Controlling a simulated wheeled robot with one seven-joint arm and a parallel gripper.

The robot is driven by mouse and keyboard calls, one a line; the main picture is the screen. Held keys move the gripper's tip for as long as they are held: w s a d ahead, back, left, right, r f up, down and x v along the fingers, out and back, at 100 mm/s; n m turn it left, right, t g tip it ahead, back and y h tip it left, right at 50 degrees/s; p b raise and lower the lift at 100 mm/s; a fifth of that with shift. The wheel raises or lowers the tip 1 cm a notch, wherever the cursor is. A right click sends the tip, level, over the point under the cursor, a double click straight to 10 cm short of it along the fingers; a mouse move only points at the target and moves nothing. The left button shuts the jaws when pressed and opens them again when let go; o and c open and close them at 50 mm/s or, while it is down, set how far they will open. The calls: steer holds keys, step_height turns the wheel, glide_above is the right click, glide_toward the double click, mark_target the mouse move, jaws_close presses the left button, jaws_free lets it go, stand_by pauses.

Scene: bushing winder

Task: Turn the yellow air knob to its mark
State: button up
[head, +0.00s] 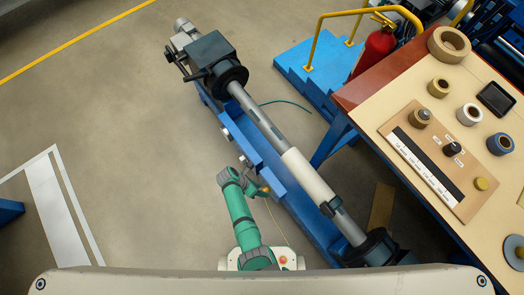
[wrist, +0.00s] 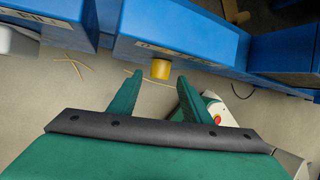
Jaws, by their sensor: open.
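The yellow knob (wrist: 160,69) sticks out from the lower part of the blue machine bed's front face (wrist: 190,35). In the head view the bed (head: 262,150) runs diagonally, and a small yellow-orange spot (head: 266,188) by my gripper appears to be the knob. My gripper (wrist: 159,84) is open and empty, its two green fingers pointing at the knob, one to each side of it in the picture. The knob looks just beyond the fingertips; contact cannot be told. In the head view my gripper (head: 255,190) is beside the bed. No mark on the knob is legible.
A shaft with a pale sleeve (head: 305,175) lies above the bed. Grey round fittings (head: 225,132) stick out of the bed's front.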

steer(key=shift+x, duration=1.05)
steer(key=c, duration=1)
steer(key=shift+s+d+t+y, duration=0.1)
steer(key=shift+t+y, duration=0.5)
steer(key=shift+c, duration=0.2)
steer(key=o, duration=1)
steer(key=shift+o, duration=0.2)
